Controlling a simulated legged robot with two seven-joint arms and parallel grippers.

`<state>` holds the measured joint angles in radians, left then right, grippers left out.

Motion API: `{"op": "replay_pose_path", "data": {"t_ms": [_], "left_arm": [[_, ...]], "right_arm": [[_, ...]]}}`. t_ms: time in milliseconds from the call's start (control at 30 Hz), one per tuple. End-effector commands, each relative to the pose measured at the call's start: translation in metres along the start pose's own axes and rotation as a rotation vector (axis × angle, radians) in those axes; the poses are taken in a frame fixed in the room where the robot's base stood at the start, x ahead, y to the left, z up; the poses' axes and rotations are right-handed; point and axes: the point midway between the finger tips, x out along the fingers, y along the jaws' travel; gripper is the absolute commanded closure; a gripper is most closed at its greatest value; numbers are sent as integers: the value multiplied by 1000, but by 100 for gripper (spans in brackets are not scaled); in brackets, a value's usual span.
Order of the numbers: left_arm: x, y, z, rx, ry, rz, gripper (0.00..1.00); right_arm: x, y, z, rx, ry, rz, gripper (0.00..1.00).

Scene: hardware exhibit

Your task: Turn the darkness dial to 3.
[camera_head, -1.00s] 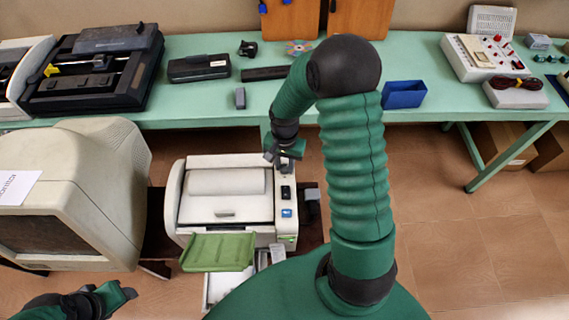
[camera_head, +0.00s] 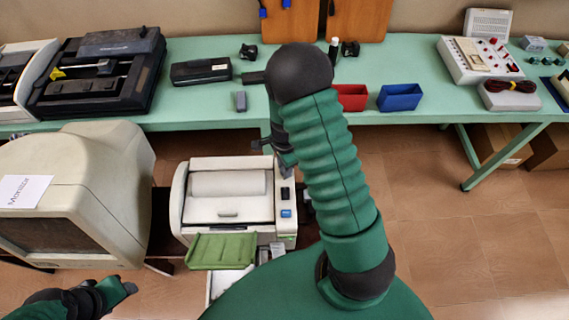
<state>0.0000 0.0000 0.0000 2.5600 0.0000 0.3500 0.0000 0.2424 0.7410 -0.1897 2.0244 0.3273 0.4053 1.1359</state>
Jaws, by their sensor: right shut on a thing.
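The white machine (camera_head: 228,207) with a green front tray stands low in front of me. Its control strip at the right shows a black control (camera_head: 286,192) and a blue button (camera_head: 286,213). My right gripper (camera_head: 264,144) is over the machine's back right corner, partly behind my own forearm. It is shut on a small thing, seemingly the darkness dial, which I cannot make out. No dial number can be read. My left gripper (camera_head: 128,289) is at the lower left, away from the machine; its jaw opening is unclear.
A bulky beige monitor (camera_head: 105,165) stands close at the machine's left. The green table (camera_head: 205,105) behind holds a black device (camera_head: 100,75), a red bin (camera_head: 350,97), a blue bin (camera_head: 400,97) and a control box (camera_head: 480,60).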

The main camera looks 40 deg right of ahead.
Motion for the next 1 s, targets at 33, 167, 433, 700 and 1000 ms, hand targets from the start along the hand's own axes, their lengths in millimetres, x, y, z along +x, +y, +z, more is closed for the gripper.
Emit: {"op": "replay_pose_path", "data": {"t_ms": [33,167,433,700,1000], "left_arm": [[-5,0,-1,0,0,0,49],[-9,0,-2,0,0,0,49],[-13,0,-3,0,0,0,49],[-14,0,-3,0,0,0,49],[-13,0,-3,0,0,0,49]], "right_arm": [[-3,-2,1,26,1,-4,100],[-2,-2,0,97,1,-5,100],[-1,-2,1,174,-1,-5,100],[-1,-3,1,188,-1,-6,100],[-1,-3,1,187,-1,-6,62]]}}
